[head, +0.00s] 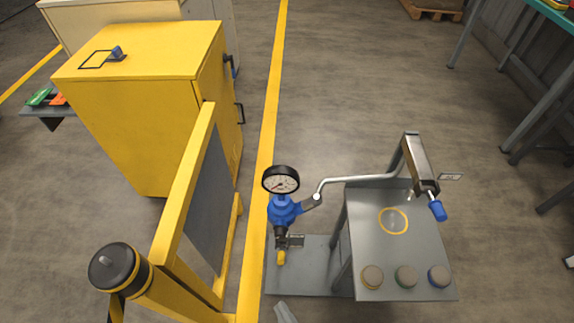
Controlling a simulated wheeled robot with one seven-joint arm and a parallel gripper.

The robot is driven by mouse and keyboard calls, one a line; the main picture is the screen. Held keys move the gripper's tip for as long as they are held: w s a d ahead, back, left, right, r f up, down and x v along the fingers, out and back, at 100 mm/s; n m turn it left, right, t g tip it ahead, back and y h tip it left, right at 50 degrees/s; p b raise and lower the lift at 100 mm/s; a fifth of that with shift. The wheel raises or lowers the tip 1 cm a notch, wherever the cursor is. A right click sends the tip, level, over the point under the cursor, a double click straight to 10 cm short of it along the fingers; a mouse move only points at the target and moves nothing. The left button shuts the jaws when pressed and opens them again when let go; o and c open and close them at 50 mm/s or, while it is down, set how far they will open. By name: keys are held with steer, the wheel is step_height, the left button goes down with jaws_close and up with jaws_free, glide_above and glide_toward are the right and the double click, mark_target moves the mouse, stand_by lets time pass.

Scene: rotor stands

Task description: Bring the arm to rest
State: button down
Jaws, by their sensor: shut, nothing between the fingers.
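A grey stand (375,245) is right of centre. A metal bar with a blue end (437,210) slants down over its top. A small yellow-tipped part (281,257) hangs below.
Three round knobs, tan (372,276), green (406,277) and blue (438,276), line the stand's front edge. A yellow cabinet (150,110) and a yellow guard frame (185,180) with a black-capped post (118,268) stand left. A bench leg (545,115) is right. Open floor (360,90) lies behind.

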steer(key=s+d+r+m+h+p, duration=0.1)
steer(key=s+d+r+m+h, duration=0.1)
steer(key=d+r, duration=0.5)
steer(key=s+d+r+m+t+h+p, duration=0.1)
steer(key=s+d+r+m+h+p, duration=0.1)
steer(key=s+d+r+m, duration=0.3)
steer(key=s+d+r+m+t+h+p, duration=0.1)
steer(key=s+d+r+m, duration=0.3)
steer(key=d+r, duration=0.4)
steer(key=shift+s+d+r+h+p, duration=0.35)
steer(key=shift+s+r+h, duration=0.4)
steer(key=shift+r, duration=1.85)
